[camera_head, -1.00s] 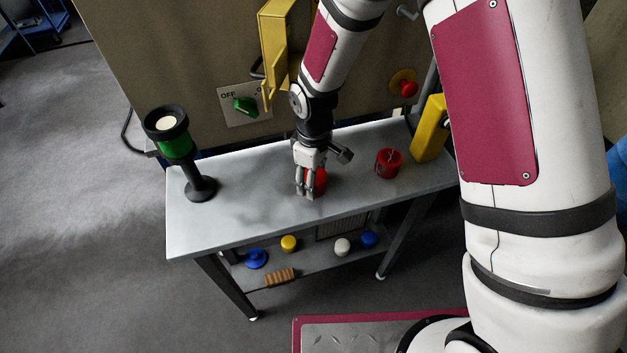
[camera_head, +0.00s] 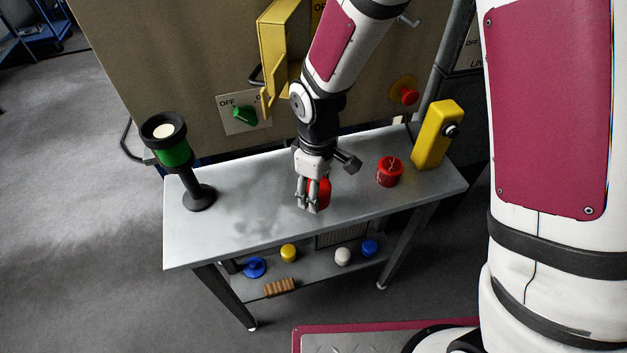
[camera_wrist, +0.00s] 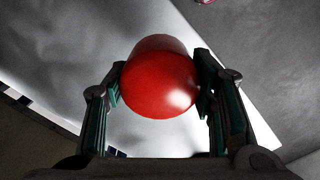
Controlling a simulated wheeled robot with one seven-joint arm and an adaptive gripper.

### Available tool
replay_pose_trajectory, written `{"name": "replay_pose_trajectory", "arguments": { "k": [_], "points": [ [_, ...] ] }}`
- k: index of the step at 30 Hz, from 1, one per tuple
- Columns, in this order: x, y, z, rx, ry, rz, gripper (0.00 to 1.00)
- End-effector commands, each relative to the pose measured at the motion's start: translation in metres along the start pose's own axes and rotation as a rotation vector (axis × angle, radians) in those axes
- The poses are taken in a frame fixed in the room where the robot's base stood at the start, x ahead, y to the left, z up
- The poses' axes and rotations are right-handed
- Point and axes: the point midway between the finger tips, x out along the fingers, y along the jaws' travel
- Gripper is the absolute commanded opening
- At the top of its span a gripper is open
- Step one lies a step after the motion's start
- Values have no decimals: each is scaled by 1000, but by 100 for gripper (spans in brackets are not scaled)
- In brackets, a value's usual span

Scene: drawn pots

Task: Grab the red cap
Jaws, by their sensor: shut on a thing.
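The red cap (camera_wrist: 160,82) is a smooth, glossy red piece between my two fingers in the wrist view. My gripper (camera_wrist: 160,92) is shut on it, with a finger against each side. In the head view my gripper (camera_head: 313,205) points down over the grey table, and the red cap (camera_head: 323,190) shows partly behind the fingers. The fingers hide part of the cap there. I cannot tell from the head view how far it is above the table top.
A red cylinder (camera_head: 389,172) stands on the table (camera_head: 245,225) to the right, with a yellow box (camera_head: 437,135) beyond it. A black and green lamp (camera_head: 176,152) stands at the left. Several small items, including a yellow cap (camera_head: 288,253), sit on the lower shelf. A panel with a green switch (camera_head: 245,115) is behind.

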Motion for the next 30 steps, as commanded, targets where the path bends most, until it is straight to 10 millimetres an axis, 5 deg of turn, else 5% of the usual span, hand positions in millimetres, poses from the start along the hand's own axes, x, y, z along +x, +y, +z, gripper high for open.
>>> {"name": "replay_pose_trajectory", "arguments": {
  "k": [9,15,30],
  "points": [
    [-8,-63,50,-2,1,1,24],
    [-10,-88,69,-2,2,1,24],
    [-12,-98,78,0,1,1,24]
  ]
}}
